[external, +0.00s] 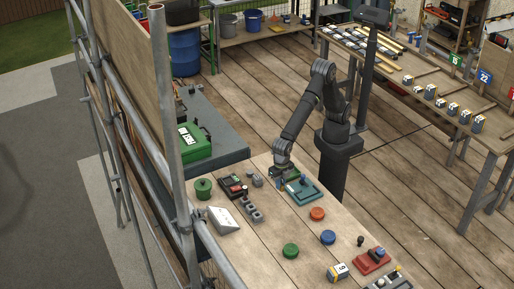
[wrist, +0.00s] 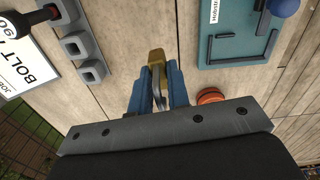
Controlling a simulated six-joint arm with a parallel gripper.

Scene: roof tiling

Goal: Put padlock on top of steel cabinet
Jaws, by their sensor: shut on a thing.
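My gripper (wrist: 158,82) has blue fingers, shut on the padlock (wrist: 157,55). The padlock has a brass body beyond the fingertips and a grey shackle between the fingers. In the external view, my gripper (external: 279,183) is low over the wooden bench, just left of a teal plate; the padlock is too small to make out there. A grey cabinet-like block (external: 232,150), apparently the steel cabinet, stands left of the bench's far end. A green case (external: 196,142) stands on its flat top.
The teal plate (external: 304,190) bears a blue knob. An orange disc (external: 317,214), a blue disc (external: 328,237) and a green disc (external: 291,251) lie on the bench. Grey blocks (external: 251,209) and a white sign (external: 223,220) are left. Scaffold poles (external: 165,110) rise at left.

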